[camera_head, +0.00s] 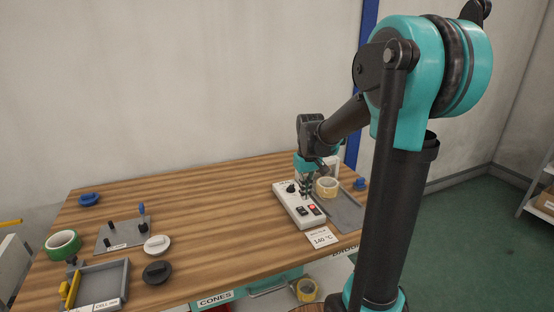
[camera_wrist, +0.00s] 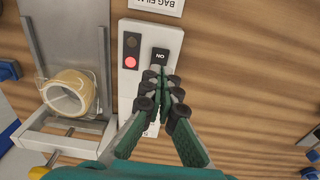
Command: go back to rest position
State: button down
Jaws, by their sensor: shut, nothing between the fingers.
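My gripper (camera_head: 306,190) is shut and empty, its fingers pointing down over the white control box (camera_head: 290,205) on the wooden table. In the wrist view the closed fingertips (camera_wrist: 165,84) lie just below the black switch (camera_wrist: 165,60) marked ON. I cannot tell whether they touch it. A red light (camera_wrist: 130,63) glows beside the switch. A tan tape roll (camera_head: 326,187) stands right of the box on a grey metal holder (camera_head: 345,214). The roll also shows in the wrist view (camera_wrist: 60,100).
Left on the table (camera_head: 200,220) are a green roll (camera_head: 63,244), a grey plate (camera_head: 112,232), a grey tray (camera_head: 118,278), white (camera_head: 157,244) and black (camera_head: 157,271) discs. The middle is clear.

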jog(key=s+d+f+m+t, duration=0.1)
jog(key=s+f, duration=0.2)
jog(key=s, duration=0.3)
jog(key=s+d+f+m+t, duration=0.1)
jog(key=s+f, duration=0.1)
jog(key=s, duration=0.5)
jog(key=s+d+f+m+t, duration=0.1)
jog(key=s+f, duration=0.2)
jog(key=s, duration=0.3)
jog(key=shift+s+d+f+t, duration=0.15)
jog(key=shift+f+t, duration=0.15)
